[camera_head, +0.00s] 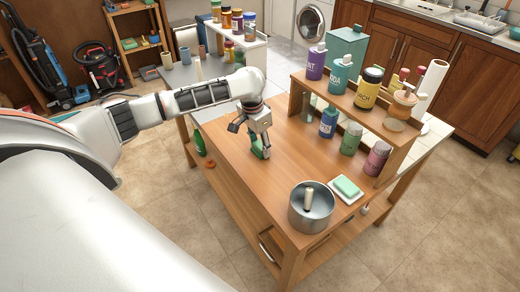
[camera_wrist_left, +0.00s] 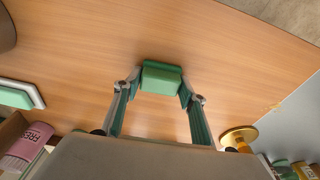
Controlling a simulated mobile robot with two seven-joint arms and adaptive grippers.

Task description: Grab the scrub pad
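A green scrub pad (camera_head: 258,150) is at my left gripper (camera_head: 260,143), low at the wooden table. In the left wrist view the pad (camera_wrist_left: 162,78) is a small two-tone green block between the fingertips of my left gripper (camera_wrist_left: 163,88). Both fingertips appear to press against its sides. I cannot tell whether the pad still touches the table. My right gripper is in neither view.
The wooden table (camera_head: 240,178) holds a metal pot (camera_head: 311,221) and a green block (camera_head: 346,186) on a white dish at its front right. A raised shelf (camera_head: 340,108) with several bottles stands along the right. The table's middle is clear.

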